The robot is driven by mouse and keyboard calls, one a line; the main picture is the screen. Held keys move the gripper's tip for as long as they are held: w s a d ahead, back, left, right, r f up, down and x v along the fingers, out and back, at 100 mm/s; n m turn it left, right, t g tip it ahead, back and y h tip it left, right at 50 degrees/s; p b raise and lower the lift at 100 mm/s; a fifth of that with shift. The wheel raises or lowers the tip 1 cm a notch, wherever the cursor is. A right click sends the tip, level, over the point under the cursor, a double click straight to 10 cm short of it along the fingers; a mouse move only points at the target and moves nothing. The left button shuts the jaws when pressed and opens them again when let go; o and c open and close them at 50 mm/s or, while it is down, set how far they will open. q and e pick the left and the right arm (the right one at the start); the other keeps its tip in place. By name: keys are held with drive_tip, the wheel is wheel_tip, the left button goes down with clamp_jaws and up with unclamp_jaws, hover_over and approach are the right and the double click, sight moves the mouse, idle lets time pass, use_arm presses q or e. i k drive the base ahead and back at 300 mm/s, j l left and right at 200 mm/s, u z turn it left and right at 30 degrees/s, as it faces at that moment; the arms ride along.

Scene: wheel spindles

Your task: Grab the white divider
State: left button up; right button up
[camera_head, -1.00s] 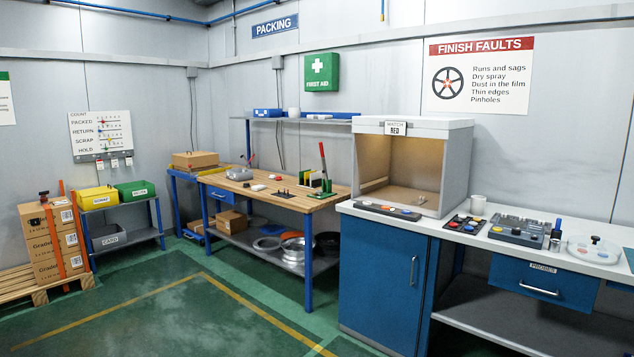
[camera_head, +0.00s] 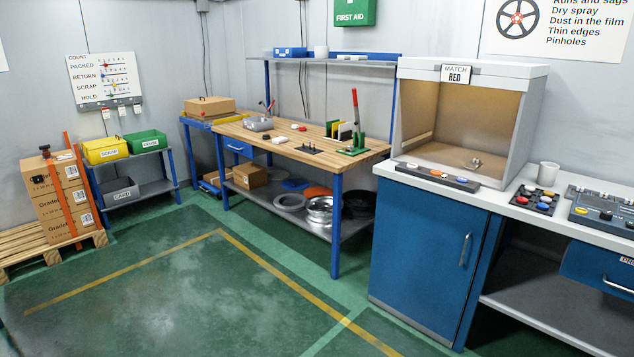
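A small group of thin upright panels stands on the wooden-topped packing bench (camera_head: 262,139), near its right end. Neither of my grippers is in view.
A blue cabinet (camera_head: 424,257) carrying a grey viewing booth (camera_head: 515,130) stands at right, close to the bench's right end. Boxes on a pallet (camera_head: 62,247) and a small stand with bins (camera_head: 160,186) are at left. The green floor (camera_head: 170,290) before the bench is clear.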

sight(347, 125)
drive_tip(key=i+j+u, duration=0.15)
drive_tip(key=i, duration=1)
drive_tip(key=i+j+u, duration=0.15)
drive_tip(key=i, duration=0.95)
drive_tip(key=i+z, duration=0.2)
drive_tip(key=i, duration=0.3)
drive_tip(key=i+j+z, duration=0.25)
drive_tip(key=i, duration=0.25)
drive_tip(key=i+j+z, duration=0.2)
drive_tip(key=i, duration=0.3)
